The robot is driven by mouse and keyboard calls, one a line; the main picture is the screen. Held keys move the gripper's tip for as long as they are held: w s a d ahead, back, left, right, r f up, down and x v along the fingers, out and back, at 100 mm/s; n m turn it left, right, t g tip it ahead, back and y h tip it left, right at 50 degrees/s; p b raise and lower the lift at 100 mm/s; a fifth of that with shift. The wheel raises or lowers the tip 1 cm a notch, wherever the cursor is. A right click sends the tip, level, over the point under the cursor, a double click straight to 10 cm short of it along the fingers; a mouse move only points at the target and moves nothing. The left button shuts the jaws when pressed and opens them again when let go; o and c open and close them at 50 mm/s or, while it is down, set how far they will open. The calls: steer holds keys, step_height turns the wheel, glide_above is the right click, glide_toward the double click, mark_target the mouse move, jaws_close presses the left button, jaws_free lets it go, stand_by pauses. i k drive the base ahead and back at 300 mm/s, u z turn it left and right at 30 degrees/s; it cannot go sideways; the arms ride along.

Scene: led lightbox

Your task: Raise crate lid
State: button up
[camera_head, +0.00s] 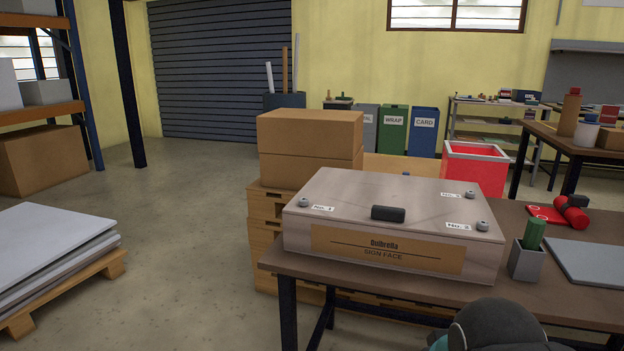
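A pale wooden crate (297,243) sits on the brown table, with a brown "SIGN FACE" label (385,248) on its front. Its flat lid (340,190) lies closed on top. A black block-like handle (388,213) stands near the lid's front edge. Grey knobs sit near the lid's corners: one at the left (303,201), one at the back right (470,195) and one at the front right (482,225), each beside a small white numbered tag. My gripper's fingers are not in view; only a dark rounded part of my arm shows at the bottom right.
On the table (570,295), right of the crate, stand a grey cup with a green item (527,259), a grey panel (590,262) and red items (570,213). Cardboard boxes (310,145) and a red bin (475,168) stand behind.

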mark_target(430, 205)
steer(key=u, duration=2)
steer(key=i, duration=1.2)
steer(key=z, duration=2.65)
